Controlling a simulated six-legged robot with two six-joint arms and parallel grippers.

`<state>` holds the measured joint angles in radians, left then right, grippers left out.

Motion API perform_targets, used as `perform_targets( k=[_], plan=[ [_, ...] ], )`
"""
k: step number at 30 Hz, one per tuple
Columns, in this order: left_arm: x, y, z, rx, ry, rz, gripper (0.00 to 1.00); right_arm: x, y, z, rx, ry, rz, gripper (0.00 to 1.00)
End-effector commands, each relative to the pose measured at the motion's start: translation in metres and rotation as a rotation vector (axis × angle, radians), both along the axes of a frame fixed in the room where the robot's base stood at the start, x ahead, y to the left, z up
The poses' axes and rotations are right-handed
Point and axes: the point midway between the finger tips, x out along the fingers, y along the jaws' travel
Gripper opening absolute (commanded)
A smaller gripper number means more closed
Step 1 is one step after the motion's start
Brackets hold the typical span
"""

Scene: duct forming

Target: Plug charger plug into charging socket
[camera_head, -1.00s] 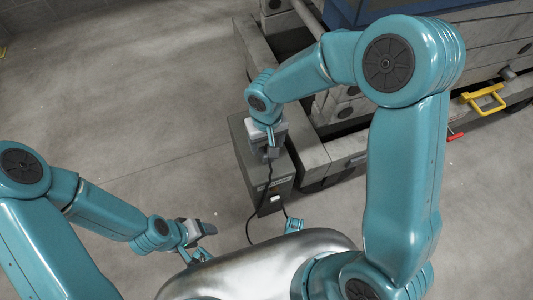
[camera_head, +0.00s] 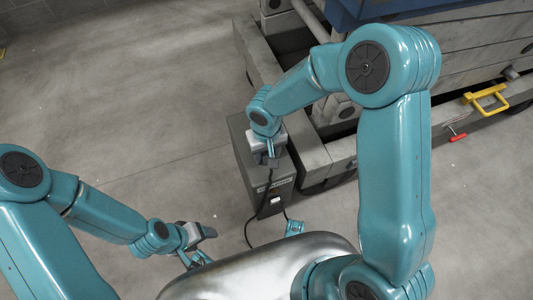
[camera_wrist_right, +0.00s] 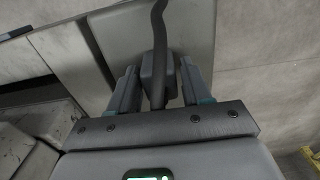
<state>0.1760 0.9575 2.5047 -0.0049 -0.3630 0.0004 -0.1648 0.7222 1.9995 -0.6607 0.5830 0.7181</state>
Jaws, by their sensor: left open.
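My right gripper (camera_head: 267,157) is over the top of a dark grey box (camera_head: 247,172) in the head view. A black cable (camera_wrist_right: 158,20) runs from the plug. In the head view, the cable (camera_head: 266,190) hangs down the front of the box to the floor. I cannot make out the charging socket. My left gripper (camera_head: 203,240) is open and empty, low at the left, away from the box.
Grey beams (camera_head: 325,158) of a large frame stand right beside the box. A yellow handle (camera_head: 487,97) and a red lever (camera_head: 457,138) are on the right. The floor (camera_head: 120,110) to the left is clear. A white part (camera_head: 275,200) is low on the box front.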

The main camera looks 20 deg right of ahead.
Motion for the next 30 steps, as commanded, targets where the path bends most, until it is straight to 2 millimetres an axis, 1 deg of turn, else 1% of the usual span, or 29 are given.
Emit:
perform_targets(
  k=[1, 2, 3, 12, 17, 20, 23, 30],
  plan=[
    [0.0, 0.0, 0.0, 0.0, 0.0, 0.0, 0.67, 0.0, 0.0, 0.0, 0.0, 0.0, 0.0, 0.3],
    [0.0, 0.0, 0.0, 0.0, 0.0, 0.0, 0.67, 0.0, 0.0, 0.0, 0.0, 0.0, 0.0, 0.2],
    [0.0, 0.0, 0.0, 0.0, 0.0, 0.0, 0.67, 0.0, 0.0, 0.0, 0.0, 0.0, 0.0, 0.14],
    [0.0, 0.0, 0.0, 0.0, 0.0, 0.0, 0.67, 0.0, 0.0, 0.001, 0.0, -0.001, 0.0, 0.14],
    [0.0, 0.0, 0.005, 0.0, 0.0, 0.0, 0.67, 0.001, 0.0, 0.013, 0.001, -0.003, -0.001, 0.14],
    [0.0, 0.0, 0.01, 0.0, 0.0, 0.0, 0.67, 0.001, 0.0, 0.028, 0.0, -0.004, -0.001, 0.14],
    [0.0, 0.0, 0.017, 0.0, 0.0, 0.0, 0.67, 0.001, 0.0, 0.049, 0.0, -0.005, -0.002, 0.14],
    [0.0, 0.0, 0.035, 0.0, 0.0, 0.0, 0.67, 0.001, 0.0, 0.109, 0.001, -0.006, -0.001, 0.14]
  ],
)
